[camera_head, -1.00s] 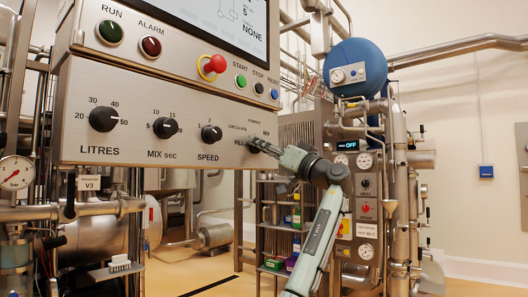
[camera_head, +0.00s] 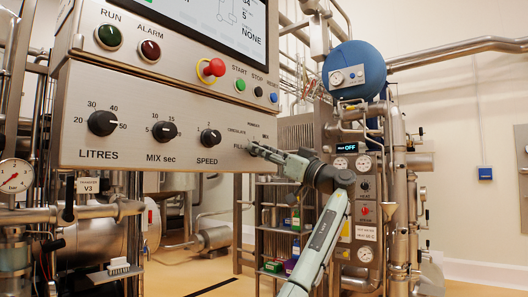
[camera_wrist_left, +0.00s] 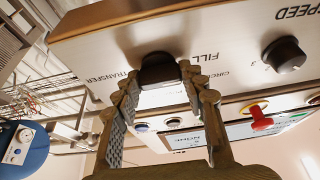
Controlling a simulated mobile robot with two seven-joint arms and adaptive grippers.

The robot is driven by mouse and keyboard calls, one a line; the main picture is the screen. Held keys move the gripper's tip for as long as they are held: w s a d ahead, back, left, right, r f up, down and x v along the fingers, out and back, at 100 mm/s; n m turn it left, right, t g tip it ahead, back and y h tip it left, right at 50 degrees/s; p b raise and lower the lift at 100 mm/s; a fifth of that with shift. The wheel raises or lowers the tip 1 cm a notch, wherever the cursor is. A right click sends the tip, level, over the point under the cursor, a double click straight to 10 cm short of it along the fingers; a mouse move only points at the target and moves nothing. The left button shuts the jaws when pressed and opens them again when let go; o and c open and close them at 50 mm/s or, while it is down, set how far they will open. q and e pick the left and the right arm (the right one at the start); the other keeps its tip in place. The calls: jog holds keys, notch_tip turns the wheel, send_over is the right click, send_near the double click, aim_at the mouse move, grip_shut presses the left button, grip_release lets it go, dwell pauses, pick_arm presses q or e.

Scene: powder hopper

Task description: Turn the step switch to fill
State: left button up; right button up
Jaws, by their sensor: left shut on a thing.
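The step switch is a dark round knob at the right end of the steel control panel's lower face. In the left wrist view its knob (camera_wrist_left: 160,68) sits between my two fingers, with the labels FILL, TRANSFER and CIRCULATE around it. My left gripper (camera_head: 257,150) reaches the panel from the lower right and is shut on the knob, with its fingers also in the left wrist view (camera_wrist_left: 160,90). My right gripper is not in view.
To the left on the panel (camera_head: 80,75) are the SPEED knob (camera_head: 210,138), MIX sec knob (camera_head: 165,131) and LITRES knob (camera_head: 102,123). Above are a red emergency button (camera_head: 212,69) and small push buttons. Pipes and a blue tank (camera_head: 352,62) stand behind my arm.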

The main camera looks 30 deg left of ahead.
pick_arm(q)
jog(key=o, duration=1.2)
jog(key=shift+c, duration=0.2)
jog(key=v, duration=1.2)
jog(key=shift+f, duration=0.1)
